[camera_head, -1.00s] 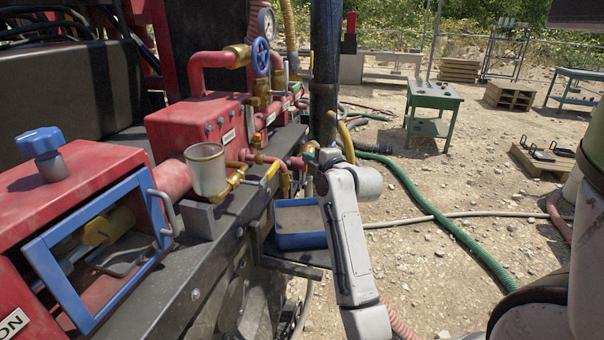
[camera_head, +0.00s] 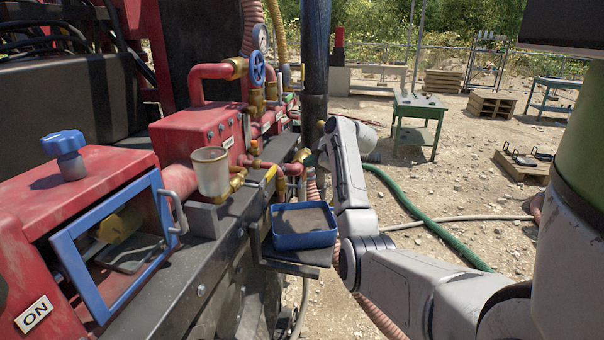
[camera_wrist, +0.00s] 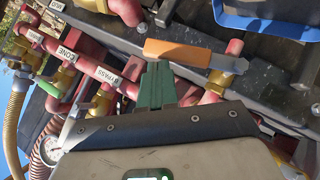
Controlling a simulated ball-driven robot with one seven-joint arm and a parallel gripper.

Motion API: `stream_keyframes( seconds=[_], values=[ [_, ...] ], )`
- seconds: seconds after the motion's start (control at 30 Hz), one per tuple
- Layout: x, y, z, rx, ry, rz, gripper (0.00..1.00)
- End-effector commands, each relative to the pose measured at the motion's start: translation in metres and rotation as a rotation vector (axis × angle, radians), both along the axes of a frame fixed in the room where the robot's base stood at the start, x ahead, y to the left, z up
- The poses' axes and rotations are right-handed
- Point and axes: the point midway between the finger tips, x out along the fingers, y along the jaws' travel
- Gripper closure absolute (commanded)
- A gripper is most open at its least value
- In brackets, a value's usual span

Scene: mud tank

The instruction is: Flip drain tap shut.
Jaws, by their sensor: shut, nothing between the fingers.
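An orange lever handle (camera_wrist: 177,52) with a bare metal end lies just beyond my fingertips in the wrist view. A small yellow-orange handle (camera_head: 270,174), apparently the same one, shows beside the red pipework in the head view. I read no drain label on it. My gripper (camera_wrist: 157,85) is shut and empty, its green fingers pointing towards the lever. The tips overlap the red pipe in the picture; I cannot tell whether they touch anything. In the head view my gripper (camera_head: 312,160) is small and partly hidden by my wrist.
A blue tray (camera_head: 304,241) sits on a ledge below the pipes; its edge also shows in the wrist view (camera_wrist: 265,24). A clear cup (camera_head: 211,172) stands left of the pipework. A black upright pipe (camera_head: 314,70) rises behind. Hoses cross the open gravel at right.

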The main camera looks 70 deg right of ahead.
Motion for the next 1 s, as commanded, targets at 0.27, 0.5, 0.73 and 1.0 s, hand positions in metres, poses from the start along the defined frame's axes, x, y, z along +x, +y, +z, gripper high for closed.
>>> stream_keyframes(
  seconds=[0.27,0.5,0.73,1.0],
  values=[
    [0.001,-0.005,-0.018,-0.01,0.002,0.002,1.0],
    [0.001,-0.008,-0.021,-0.014,0.001,0.001,1.0],
    [0.001,-0.008,-0.023,-0.013,0.001,0.0,1.0],
    [0.001,-0.008,-0.024,-0.011,0.003,0.0,1.0]
  ],
)
